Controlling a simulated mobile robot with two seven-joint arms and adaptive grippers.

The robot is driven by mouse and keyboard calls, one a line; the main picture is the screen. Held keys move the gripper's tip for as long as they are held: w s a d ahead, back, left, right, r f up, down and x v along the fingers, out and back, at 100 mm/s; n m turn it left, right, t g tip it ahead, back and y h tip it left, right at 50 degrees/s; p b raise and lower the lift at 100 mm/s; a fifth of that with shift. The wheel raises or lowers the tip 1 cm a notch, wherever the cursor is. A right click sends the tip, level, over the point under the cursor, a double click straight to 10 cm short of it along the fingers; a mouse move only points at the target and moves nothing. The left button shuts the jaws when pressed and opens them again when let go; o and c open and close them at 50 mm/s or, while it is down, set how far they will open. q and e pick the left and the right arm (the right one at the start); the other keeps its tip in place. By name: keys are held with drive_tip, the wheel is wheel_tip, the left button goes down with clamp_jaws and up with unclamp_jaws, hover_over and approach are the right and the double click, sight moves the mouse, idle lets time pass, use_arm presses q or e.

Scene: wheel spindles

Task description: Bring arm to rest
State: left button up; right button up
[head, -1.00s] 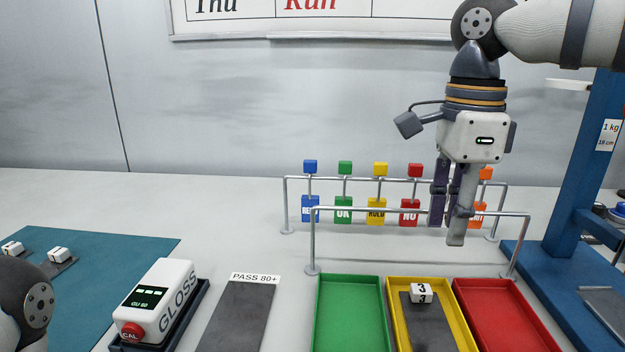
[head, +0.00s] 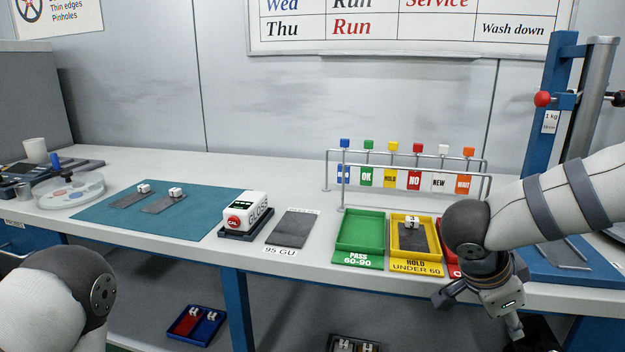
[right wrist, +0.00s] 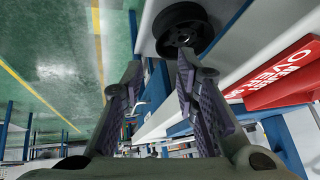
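My right arm enters the head view from the right. Its wrist is bent downward and its gripper (head: 522,330) hangs at the front edge of the bench, low on the right, partly covering the red tray (head: 450,262). In the right wrist view the two fingers of this gripper (right wrist: 160,75) stand apart with nothing between them. The red tray's lettered front shows to their right there. Part of my left arm (head: 60,305) is at the lower left of the head view; its gripper is out of view.
A green tray (head: 361,230) and a yellow tray (head: 394,251) holding a dark panel stand near the front edge. A metal rail (head: 415,177) with hanging tags is behind them. A blue stand (head: 546,115) rises at right. A black wheel (right wrist: 183,29) is beyond the fingers.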

drive_tip(key=s+a+f+n+t+y, duration=0.1)
drive_tip(key=s+a+f+n, duration=0.1)
drive_tip(key=s+f+n, duration=0.6)
drive_tip(key=s+a+f+n+t+y, duration=0.2)
drive_tip(key=s+f+n, duration=0.1)
drive_tip(key=f, duration=0.9)
drive_tip(key=s+a+f+n+g+y, duration=0.1)
drive_tip(key=s+a+f+n+g, duration=0.1)
drive_tip(key=s, duration=1)
drive_tip(key=s+a+f+n+g+y, duration=0.2)
drive_tip(key=s+f+n+g, duration=0.1)
drive_tip(key=s, duration=0.8)
drive_tip(key=shift+s+f+n+g+y, duration=0.15)
drive_tip(key=shift+s+n+g+y, duration=0.2)
drive_tip(key=shift+n+g, duration=0.45)
